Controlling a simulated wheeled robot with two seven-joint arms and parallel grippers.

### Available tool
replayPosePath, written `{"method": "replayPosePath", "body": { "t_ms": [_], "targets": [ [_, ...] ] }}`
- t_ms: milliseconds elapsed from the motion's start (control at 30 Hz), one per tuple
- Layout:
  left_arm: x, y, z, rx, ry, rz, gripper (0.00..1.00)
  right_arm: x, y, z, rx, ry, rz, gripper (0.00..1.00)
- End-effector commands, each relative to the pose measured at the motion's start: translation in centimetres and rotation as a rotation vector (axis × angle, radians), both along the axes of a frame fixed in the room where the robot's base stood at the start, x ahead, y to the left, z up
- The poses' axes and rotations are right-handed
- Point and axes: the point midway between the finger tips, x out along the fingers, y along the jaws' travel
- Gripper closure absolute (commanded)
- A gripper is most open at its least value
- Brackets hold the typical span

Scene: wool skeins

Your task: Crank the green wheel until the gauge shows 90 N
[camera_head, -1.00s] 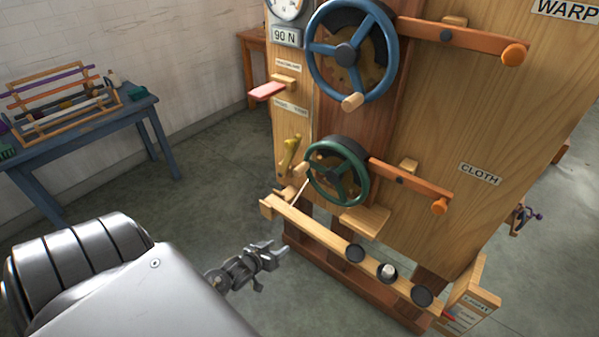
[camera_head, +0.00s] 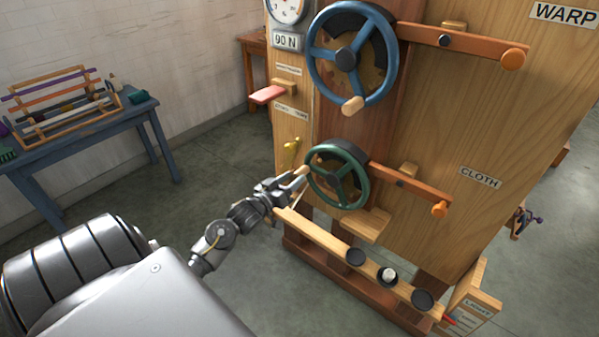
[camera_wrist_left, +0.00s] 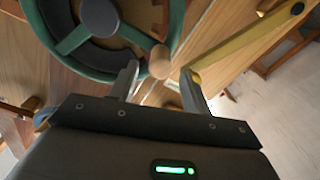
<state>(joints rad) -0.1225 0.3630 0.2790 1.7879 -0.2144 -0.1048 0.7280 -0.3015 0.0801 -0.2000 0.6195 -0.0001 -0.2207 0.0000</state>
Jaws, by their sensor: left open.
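The green wheel (camera_head: 338,203) is low on the wooden machine, with a pale wooden crank knob at its left side. In the left wrist view the wheel's rim (camera_wrist_left: 176,20) and knob (camera_wrist_left: 159,62) show close up. My left gripper (camera_head: 292,184) is at the knob, jaws open, with the knob between or just beyond its fingertips (camera_wrist_left: 161,80); I cannot tell whether they touch. The gauge (camera_head: 287,9) is at the top, cut off by the frame, and its needle reading is unclear. A plate below it reads 90 N (camera_head: 286,41). My right gripper is out of view.
A larger blue wheel (camera_head: 312,68) sits above the green one. A brass lever (camera_head: 290,152) is near my gripper; a red-padded peg (camera_head: 268,95) is above it. A wooden rail (camera_head: 318,236) with black cups runs below. A blue table (camera_head: 80,128) stands left.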

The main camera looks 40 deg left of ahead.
Motion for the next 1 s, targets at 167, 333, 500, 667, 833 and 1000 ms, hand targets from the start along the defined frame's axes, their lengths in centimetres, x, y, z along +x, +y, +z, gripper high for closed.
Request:
{"method": "replayPosePath", "body": {
  "t_ms": [167,333,500,667,833,1000],
  "targets": [
    [2.8,0.1,0.1,0.0,-0.001,0.001,0.52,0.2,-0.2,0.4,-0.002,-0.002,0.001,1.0],
    [4.0,0.1,0.0,0.001,0.001,0.001,0.52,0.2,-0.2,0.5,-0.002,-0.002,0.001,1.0],
    [4.3,0.1,0.0,0.002,0.001,0.0,0.52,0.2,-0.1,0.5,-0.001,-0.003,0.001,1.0],
    [4.3,0.1,0.0,0.002,0.001,0.0,0.54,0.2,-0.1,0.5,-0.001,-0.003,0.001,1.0],
    [4.2,0.1,0.0,0.002,0.001,0.0,0.76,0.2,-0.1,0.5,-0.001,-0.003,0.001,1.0],
    [4.2,0.1,0.0,0.002,0.001,0.001,0.98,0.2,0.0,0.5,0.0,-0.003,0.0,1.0]
  ]
}}
